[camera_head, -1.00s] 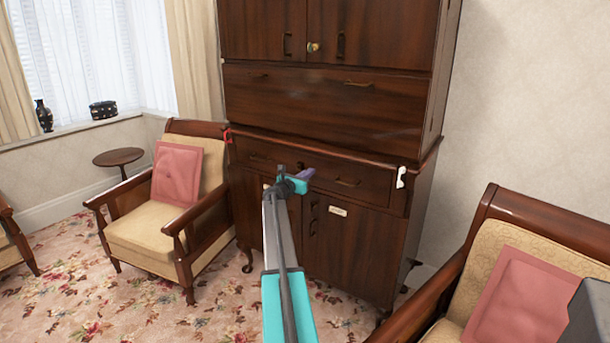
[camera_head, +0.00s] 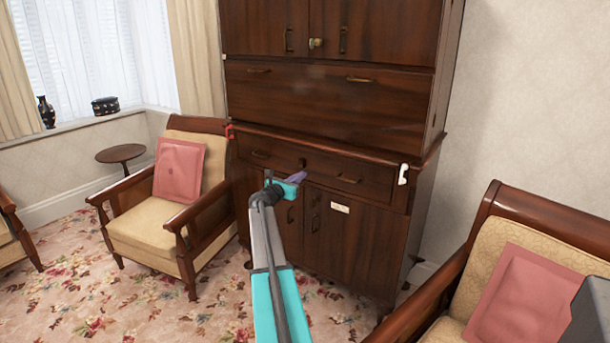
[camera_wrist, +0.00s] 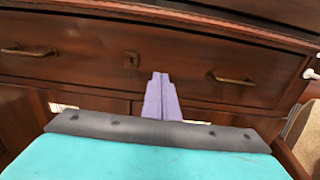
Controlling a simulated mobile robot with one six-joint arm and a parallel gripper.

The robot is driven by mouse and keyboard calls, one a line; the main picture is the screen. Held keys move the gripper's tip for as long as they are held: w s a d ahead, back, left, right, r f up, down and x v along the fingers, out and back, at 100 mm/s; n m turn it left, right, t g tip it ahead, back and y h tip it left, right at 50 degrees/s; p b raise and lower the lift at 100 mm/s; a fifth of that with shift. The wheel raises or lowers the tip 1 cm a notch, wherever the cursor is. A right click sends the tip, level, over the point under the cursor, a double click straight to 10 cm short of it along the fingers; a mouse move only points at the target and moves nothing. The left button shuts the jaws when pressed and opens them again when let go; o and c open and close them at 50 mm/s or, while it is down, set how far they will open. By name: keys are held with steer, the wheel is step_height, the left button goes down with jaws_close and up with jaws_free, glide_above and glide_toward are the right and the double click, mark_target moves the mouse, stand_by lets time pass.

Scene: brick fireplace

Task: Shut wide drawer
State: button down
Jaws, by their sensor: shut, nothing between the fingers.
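The wide drawer (camera_head: 325,169) is a dark brown front in the wooden cabinet, just below its projecting ledge. It has two brass handles and a central keyhole. In the wrist view the drawer front (camera_wrist: 90,65) fills the upper part, with a left handle (camera_wrist: 30,51) and a right handle (camera_wrist: 231,78). Its front looks nearly flush with the cabinet, but I cannot tell whether a small gap remains. My gripper (camera_head: 303,174) is shut and empty, with its purple fingers together. The fingertips (camera_wrist: 160,75) lie before the drawer's middle, between keyhole and right handle; contact is unclear.
Another wide panel (camera_head: 320,110) with two handles lies above the ledge, and lower doors (camera_head: 345,245) stand below the drawer. Armchairs with pink cushions stand left (camera_head: 145,225) and right (camera_head: 480,270). Flowered carpet (camera_head: 130,300) is clear at front left.

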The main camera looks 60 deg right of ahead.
steer(key=shift+a, duration=2.9)
steer(key=shift+w, duration=0.15)
